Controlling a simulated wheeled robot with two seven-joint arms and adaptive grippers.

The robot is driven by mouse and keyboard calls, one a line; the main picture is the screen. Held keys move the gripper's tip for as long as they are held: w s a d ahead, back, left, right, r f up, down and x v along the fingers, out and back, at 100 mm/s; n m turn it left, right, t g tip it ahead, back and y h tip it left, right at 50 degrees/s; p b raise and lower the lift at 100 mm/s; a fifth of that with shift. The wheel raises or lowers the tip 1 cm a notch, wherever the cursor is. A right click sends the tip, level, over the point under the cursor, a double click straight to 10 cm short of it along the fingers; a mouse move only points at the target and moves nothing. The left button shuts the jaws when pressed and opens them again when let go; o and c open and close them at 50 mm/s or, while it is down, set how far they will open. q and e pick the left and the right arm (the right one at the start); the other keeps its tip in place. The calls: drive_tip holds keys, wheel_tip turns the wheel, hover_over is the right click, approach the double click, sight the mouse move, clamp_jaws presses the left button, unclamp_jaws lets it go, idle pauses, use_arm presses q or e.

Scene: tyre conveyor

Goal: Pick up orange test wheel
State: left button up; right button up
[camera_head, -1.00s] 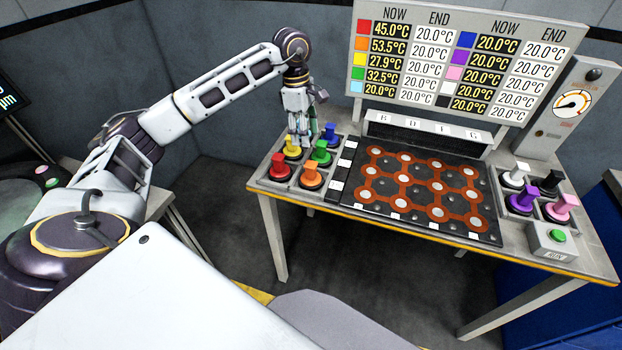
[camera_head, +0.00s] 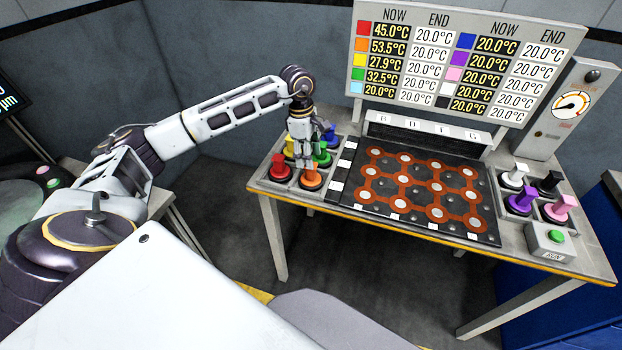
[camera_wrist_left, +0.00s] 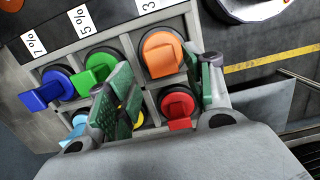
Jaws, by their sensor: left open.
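The orange test wheel (camera_head: 311,178) stands in the front right compartment of the left rack, partly behind my left gripper in the head view. In the left wrist view the orange test wheel (camera_wrist_left: 162,55) lies beyond the fingertips, toward the top. My left gripper (camera_head: 303,163) hangs above the rack, close to the orange wheel. In the left wrist view my left gripper (camera_wrist_left: 160,90) is open, its green-padded fingers wide apart and nothing held between them. My right gripper is not in view.
The red wheel (camera_head: 279,168) stands left of the orange one. The green wheel (camera_head: 322,154) and blue wheel (camera_head: 329,133) are behind it; the yellow wheel (camera_wrist_left: 135,102) is partly hidden. The dark patterned board (camera_head: 370,208) lies to the right. White, black, purple and pink wheels stand beyond it.

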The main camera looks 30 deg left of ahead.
sight(311, 174)
use_arm(q)
drive_tip(key=shift+f, duration=0.4)
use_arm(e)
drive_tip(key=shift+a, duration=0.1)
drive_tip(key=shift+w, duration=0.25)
use_arm(q)
drive_tip(key=shift+d+f, duration=0.1)
drive_tip(key=shift+f, duration=0.05)
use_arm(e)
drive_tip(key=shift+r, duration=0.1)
use_arm(q)
drive_tip(key=shift+f, duration=0.2)
drive_tip(key=f, duration=0.1)
drive_tip(key=f+p, duration=0.1)
drive_tip(key=f, duration=0.1)
drive_tip(key=shift+s+d+f, duration=0.1)
drive_tip(key=shift+d+f, duration=0.15)
drive_tip(key=shift+d, duration=0.15)
drive_tip(key=shift+f, duration=0.45)
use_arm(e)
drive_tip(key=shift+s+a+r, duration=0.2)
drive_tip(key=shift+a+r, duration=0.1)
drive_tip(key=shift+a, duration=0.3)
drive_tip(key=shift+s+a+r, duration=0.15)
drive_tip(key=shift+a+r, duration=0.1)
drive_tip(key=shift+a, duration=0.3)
